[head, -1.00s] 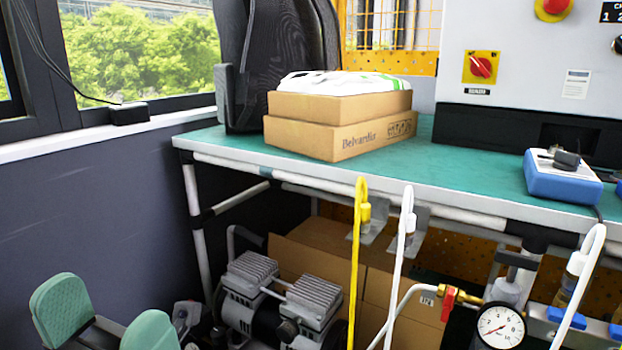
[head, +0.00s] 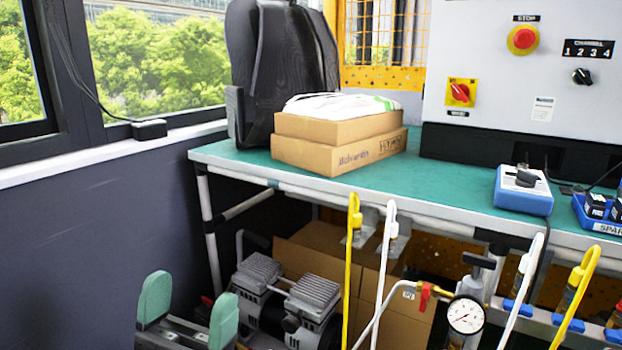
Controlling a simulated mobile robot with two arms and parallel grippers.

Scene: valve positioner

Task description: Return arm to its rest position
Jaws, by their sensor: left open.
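My left gripper (head: 186,312) shows at the lower left of the head view. Its two green-padded fingers stand apart, with nothing between them. It is in front of the compressor and below the workbench, touching nothing that I can see. My right gripper and arm are not in the view.
The green-topped workbench (head: 440,190) bears cardboard boxes (head: 340,155), a black backpack (head: 285,70) and a blue-white device (head: 523,190). The compressor (head: 285,295), a pressure gauge (head: 466,315) and yellow and white hoses stand at the front. Dark wall (head: 90,240) is at left.

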